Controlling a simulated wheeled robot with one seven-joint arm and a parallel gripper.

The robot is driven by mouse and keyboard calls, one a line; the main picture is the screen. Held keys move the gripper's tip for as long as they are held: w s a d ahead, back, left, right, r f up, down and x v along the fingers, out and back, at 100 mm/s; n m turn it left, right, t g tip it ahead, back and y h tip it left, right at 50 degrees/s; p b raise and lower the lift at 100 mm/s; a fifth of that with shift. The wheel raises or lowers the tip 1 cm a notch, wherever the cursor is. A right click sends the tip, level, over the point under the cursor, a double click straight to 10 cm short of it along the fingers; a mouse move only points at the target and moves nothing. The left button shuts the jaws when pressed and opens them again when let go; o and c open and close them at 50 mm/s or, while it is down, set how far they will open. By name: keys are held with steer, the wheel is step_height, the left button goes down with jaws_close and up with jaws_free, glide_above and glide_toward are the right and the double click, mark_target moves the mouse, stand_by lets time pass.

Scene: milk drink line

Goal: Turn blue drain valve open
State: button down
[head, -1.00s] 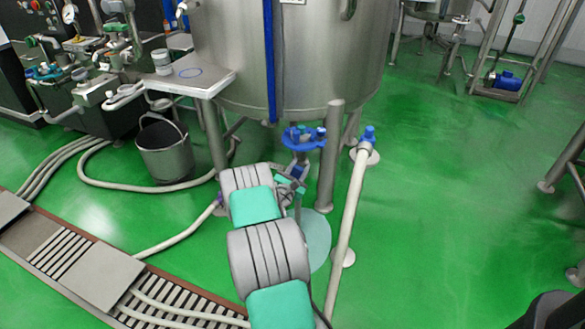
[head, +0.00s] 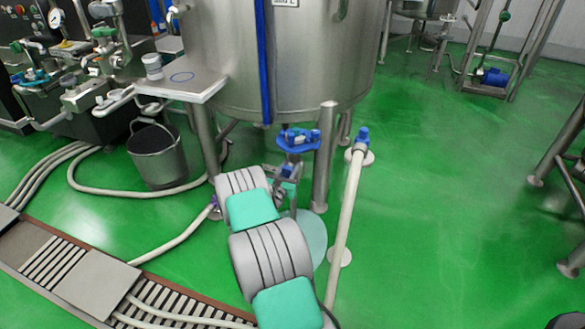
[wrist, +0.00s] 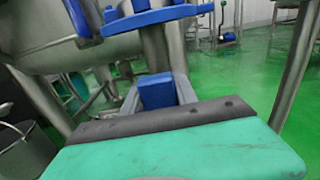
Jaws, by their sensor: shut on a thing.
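The blue drain valve (head: 297,139) sits under the steel tank, with its blue upper part facing me in the head view. In the wrist view, a blue bracket (wrist: 160,17) crosses the top on a steel stem. Below it, a blue block that looks like the valve's handle (wrist: 157,92) sits between the grey jaws of my gripper (wrist: 160,100). My gripper (head: 287,174) is just below the blue upper part in the head view and is shut on the handle. The handle's lower part is hidden by my wrist.
The steel tank (head: 330,70) stands above, with a leg (head: 325,165) right of the valve. A pale pipe with a blue top (head: 347,205) stands further right. A bucket (head: 158,158) and hoses (head: 105,188) lie left. Open green floor (head: 440,190) extends right.

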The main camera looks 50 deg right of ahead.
mark_target(286, 174)
steer(key=c, duration=1)
jaws_free()
steer(key=shift+o, duration=0.2)
steer(key=p+v, duration=0.1)
steer(key=v, duration=0.7)
steer(key=shift+w+d+r+p, duration=0.1)
steer(key=shift+p, duration=0.2)
